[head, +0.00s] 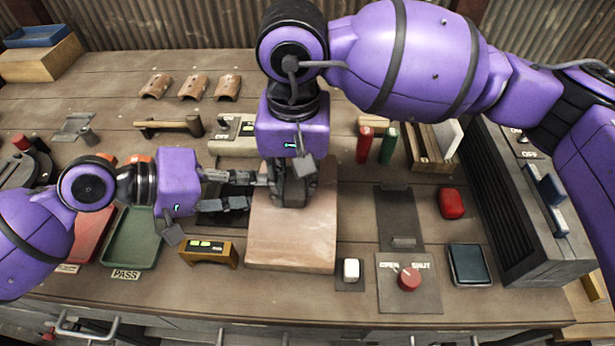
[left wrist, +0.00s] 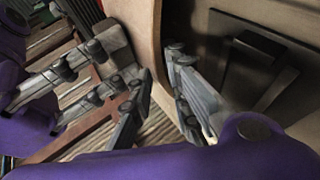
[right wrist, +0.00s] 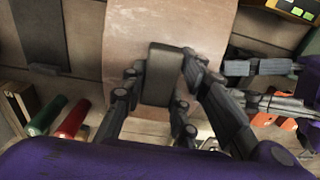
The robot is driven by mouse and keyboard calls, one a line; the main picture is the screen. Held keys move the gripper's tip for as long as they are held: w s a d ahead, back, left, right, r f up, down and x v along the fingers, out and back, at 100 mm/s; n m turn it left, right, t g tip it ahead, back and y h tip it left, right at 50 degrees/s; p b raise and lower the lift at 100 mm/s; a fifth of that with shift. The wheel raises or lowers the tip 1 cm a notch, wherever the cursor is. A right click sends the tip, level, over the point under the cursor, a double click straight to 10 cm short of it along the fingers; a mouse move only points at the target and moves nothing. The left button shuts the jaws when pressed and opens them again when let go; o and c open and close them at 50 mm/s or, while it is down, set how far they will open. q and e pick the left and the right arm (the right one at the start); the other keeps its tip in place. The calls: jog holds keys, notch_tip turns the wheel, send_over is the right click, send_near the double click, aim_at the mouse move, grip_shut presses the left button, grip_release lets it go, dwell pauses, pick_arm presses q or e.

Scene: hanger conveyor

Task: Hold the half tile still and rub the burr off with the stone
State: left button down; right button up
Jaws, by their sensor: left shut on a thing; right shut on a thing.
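The half tile (head: 290,238) is a pinkish-tan curved slab at the middle front of the bench. My left gripper (head: 248,192) is shut on its left edge; in the left wrist view its fingers (left wrist: 160,88) lie on both faces of the tile (left wrist: 148,35). My right gripper (head: 289,195) points down over the tile's far part, shut on the stone. The stone is a dark grey block, clear in the right wrist view (right wrist: 160,75), between the fingers and over the tile's surface. I cannot make out the burr or whether the stone touches the tile.
A green PASS tray (head: 132,238) and a yellow-fronted gauge block (head: 208,252) stand left of the tile. A white block (head: 351,270) and a red knob (head: 409,279) lie to the right. Red and green cylinders (head: 364,144) stand behind right. Small curved tiles (head: 193,87) lie at the back.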

aim_at(315, 193)
jog(key=shift+a, duration=1.65)
jog(key=shift+a+r, duration=0.1)
jog(key=shift+a, duration=0.2)
grip_shut()
jog(key=shift+d, duration=1.85)
jog(key=shift+d+f, duration=0.2)
jog(key=shift+d, duration=1.7)
jog(key=shift+s+r, duration=0.1)
jog(key=shift+r, duration=2.95)
jog(key=shift+r, duration=0.1)
